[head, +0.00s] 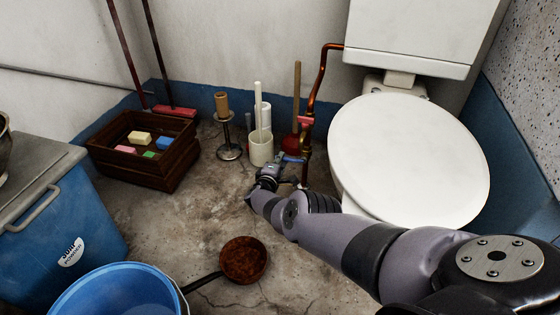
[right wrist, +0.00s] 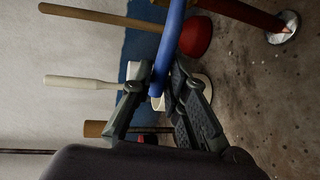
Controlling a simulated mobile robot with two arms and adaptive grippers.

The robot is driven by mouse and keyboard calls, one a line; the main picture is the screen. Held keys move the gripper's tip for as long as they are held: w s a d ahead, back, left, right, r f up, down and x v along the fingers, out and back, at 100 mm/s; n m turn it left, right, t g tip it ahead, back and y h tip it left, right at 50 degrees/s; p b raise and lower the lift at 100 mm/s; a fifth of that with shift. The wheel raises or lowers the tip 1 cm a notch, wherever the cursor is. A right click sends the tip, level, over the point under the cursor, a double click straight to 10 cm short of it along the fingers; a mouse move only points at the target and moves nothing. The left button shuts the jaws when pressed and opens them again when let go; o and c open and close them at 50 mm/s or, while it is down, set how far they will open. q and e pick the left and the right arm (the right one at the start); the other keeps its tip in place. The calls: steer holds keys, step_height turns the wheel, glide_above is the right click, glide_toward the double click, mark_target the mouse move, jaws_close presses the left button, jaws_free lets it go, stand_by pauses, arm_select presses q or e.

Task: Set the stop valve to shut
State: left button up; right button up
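A copper pipe (head: 319,82) runs down the wall beside the toilet. Low on it is a valve with a blue lever (head: 293,159). A red handle (head: 305,121) sits higher on the same pipe. No label shows which one is the stop valve. My right gripper (head: 280,166) is at the blue lever, low in front of the pipe. In the right wrist view the blue lever (right wrist: 168,48) runs between the two fingertips (right wrist: 160,80), which appear closed against its sides near its end. The valve body is outside that view. My left gripper is not in view.
The toilet (head: 410,155) stands just right of the pipe. A plunger (head: 291,143), a brush holder (head: 261,150) and a roll stand (head: 229,150) are close behind my gripper. A wooden crate (head: 125,170), blue bucket (head: 120,290) and brown ladle (head: 244,262) are on the floor.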

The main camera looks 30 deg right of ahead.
steer(key=o, duration=0.4)
